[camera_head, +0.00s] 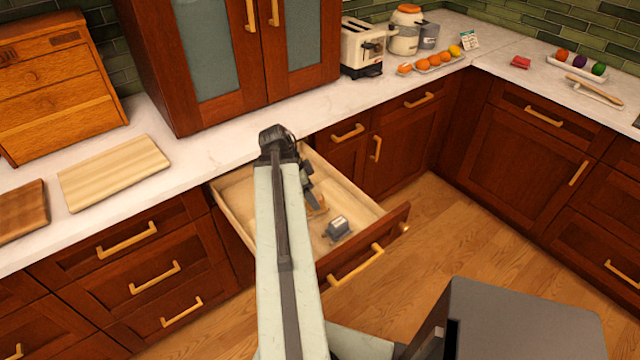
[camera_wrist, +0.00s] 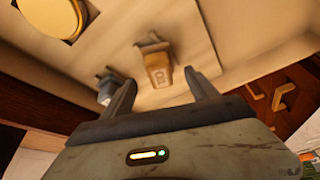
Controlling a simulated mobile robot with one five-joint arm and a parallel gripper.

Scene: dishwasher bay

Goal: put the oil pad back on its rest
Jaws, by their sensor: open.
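An open drawer (camera_head: 376,224) under the counter holds small items. In the wrist view a tan block with a dark mark (camera_wrist: 158,68) lies on the pale drawer floor, in line with the gap between my fingers.
A round yellow-topped thing (camera_wrist: 52,14) shows at the wrist view's upper left. The drawer's side walls and front surround the gripper's space. A wall cabinet (camera_head: 215,60) stands on the counter behind my arm. Cutting boards (camera_head: 113,172) lie left; a toaster (camera_head: 362,45) stands right.

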